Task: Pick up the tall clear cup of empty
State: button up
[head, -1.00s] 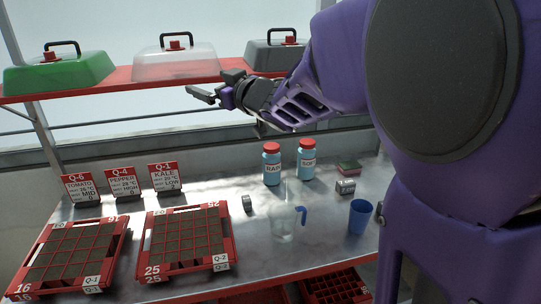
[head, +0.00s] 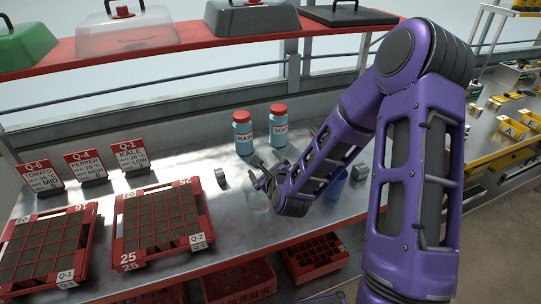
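A clear cup (head: 256,200) stands on the metal bench in the middle of the head view. My arm and gripper hide its right side, and its outline is faint. My gripper (head: 258,172) is over the bench at the cup's upper part, with its fingers spread apart and pointing left. It looks open, with nothing seen between the fingers. I cannot tell whether a finger touches the cup.
A blue cup (head: 335,187) stands partly behind my arm. Two blue bottles with red caps, RADI (head: 243,135) and another (head: 278,128), stand behind the gripper. Red seed trays (head: 122,232) and label cards (head: 84,166) are left. A red shelf (head: 200,38) runs above.

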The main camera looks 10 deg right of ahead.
aim_at(269, 151)
jog(key=w+d+f+m, duration=0.1)
jog(key=w+f+m, duration=0.1)
jog(key=w, duration=0.3)
jog(key=w+d+f+m+h, duration=0.1)
jog(key=w+f+m, duration=0.1)
jog(key=w, duration=0.3)
jog(key=w+d+f+m, duration=0.1)
jog(key=w+f+m, duration=0.1)
jog(key=w, duration=0.3)
jog(key=shift+d+f+m+h+p, duration=0.3)
jog(key=shift+d+m, duration=0.05)
jog(key=shift+m, duration=0.45)
grip_shut()
